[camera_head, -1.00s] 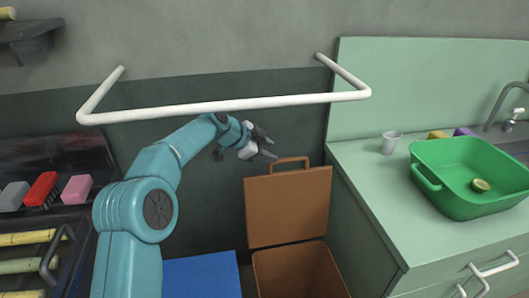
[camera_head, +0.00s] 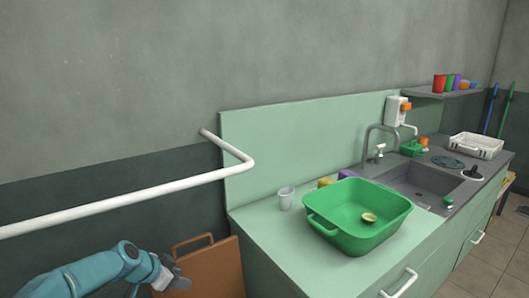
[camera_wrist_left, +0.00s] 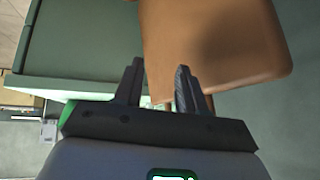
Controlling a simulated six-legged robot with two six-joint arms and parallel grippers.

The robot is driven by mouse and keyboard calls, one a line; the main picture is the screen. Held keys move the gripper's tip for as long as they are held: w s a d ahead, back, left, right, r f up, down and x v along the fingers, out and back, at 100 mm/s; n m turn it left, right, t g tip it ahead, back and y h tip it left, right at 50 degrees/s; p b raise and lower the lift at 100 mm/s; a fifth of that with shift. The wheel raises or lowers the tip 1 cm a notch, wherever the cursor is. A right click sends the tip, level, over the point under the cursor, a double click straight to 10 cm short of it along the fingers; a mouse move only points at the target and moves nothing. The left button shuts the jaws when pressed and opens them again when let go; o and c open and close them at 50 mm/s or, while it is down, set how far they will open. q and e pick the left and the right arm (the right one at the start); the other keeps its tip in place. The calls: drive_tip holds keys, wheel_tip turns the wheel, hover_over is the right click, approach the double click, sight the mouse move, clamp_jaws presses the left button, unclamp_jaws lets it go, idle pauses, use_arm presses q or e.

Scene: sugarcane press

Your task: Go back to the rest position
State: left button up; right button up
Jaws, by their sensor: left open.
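My left gripper (camera_head: 180,277) is at the lower left of the head view, in front of the raised brown lid (camera_head: 215,268) of a bin. In the left wrist view its two fingers (camera_wrist_left: 163,85) stand apart with nothing between them. The brown lid (camera_wrist_left: 215,40) fills the upper part of that view beyond the fingers. I cannot tell from these views whether a finger touches it. My teal left arm comes in from the lower left corner. My right gripper is not in view.
A white rail (camera_head: 120,204) runs along the wall above my arm. To the right is a green counter (camera_head: 265,229) with a clear cup (camera_head: 285,199), a green basin (camera_head: 340,237) holding a cut lemon half (camera_head: 369,217), and a sink (camera_head: 425,182). A shelf (camera_head: 450,95) holds several coloured cups.

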use_arm(q)
drive_tip(key=s+d+f+n+g+p, duration=0.2)
drive_tip(key=s+d+f+n, duration=0.25)
drive_tip(key=s+f, duration=0.55)
drive_tip(key=s+d+f+n+g+p, duration=0.1)
drive_tip(key=s+d+f+n, duration=0.1)
drive_tip(key=s, duration=0.7)
drive_tip(key=s+d+f+n+g+p, duration=0.1)
drive_tip(key=s+d+f+n, duration=0.1)
drive_tip(key=s, duration=0.7)
drive_tip(key=s+d+f+n+g+p, duration=0.1)
drive_tip(key=s+d+f+n+g, duration=0.1)
drive_tip(key=s+d, duration=0.3)
drive_tip(key=s+f, duration=0.1)
drive_tip(key=s, duration=0.3)
drive_tip(key=shift+s+d+f+p, duration=0.15)
drive_tip(key=shift+s+p, duration=0.1)
drive_tip(key=shift+p, duration=0.1)
